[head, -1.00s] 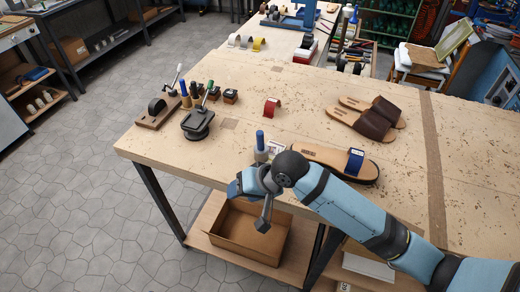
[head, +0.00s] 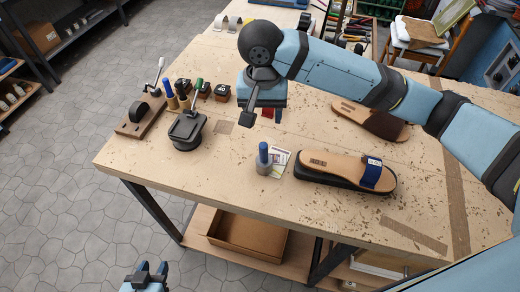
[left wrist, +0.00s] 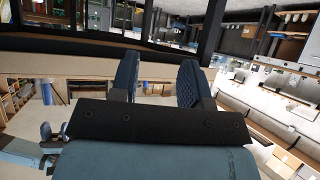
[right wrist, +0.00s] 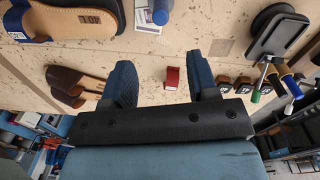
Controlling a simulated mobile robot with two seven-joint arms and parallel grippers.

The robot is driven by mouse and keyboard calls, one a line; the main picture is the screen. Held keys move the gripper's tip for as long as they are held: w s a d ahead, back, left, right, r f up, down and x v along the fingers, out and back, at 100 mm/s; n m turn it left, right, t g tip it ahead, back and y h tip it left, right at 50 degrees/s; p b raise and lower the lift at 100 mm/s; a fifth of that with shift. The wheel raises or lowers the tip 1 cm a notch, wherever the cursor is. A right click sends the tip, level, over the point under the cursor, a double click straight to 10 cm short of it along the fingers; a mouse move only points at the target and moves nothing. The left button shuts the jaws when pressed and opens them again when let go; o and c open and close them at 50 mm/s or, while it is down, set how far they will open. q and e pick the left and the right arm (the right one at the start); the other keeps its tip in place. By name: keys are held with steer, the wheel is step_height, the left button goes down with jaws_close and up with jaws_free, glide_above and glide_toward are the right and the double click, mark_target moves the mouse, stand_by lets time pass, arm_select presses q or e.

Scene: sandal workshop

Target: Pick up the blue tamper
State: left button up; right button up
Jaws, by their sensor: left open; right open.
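The blue tamper (head: 263,160), a blue handle on a grey cylindrical base, stands upright on the workbench (head: 230,165) beside a small printed card, left of a tan sandal (head: 335,170). It also shows at the top of the right wrist view (right wrist: 161,13). My right gripper (head: 264,100) is open and empty above the bench, farther back than the tamper. In the right wrist view (right wrist: 160,75) its fingers are apart, with a red piece (right wrist: 172,78) below between them. My left gripper (head: 146,274) is open and empty, low in front of the bench; its fingers also show in the left wrist view (left wrist: 158,75).
A black press-like tool (head: 187,130), a wooden stand (head: 140,115) and several coloured-handled tools and small blocks stand at the bench's left. Brown-strapped sandals (head: 370,120) lie behind the tan one. A cardboard box (head: 248,238) sits on the shelf below. Bench around the tamper's left is bare.

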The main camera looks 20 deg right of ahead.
mark_target(263, 144)
steer(key=f, duration=0.7)
steer(key=shift+s+d+f, duration=0.15)
steer(key=shift+s, duration=0.1)
steer(key=shift+s+f+p, duration=0.1)
steer(key=shift+f+p, duration=0.45)
steer(key=shift+f, duration=2.25)
jaws_close()
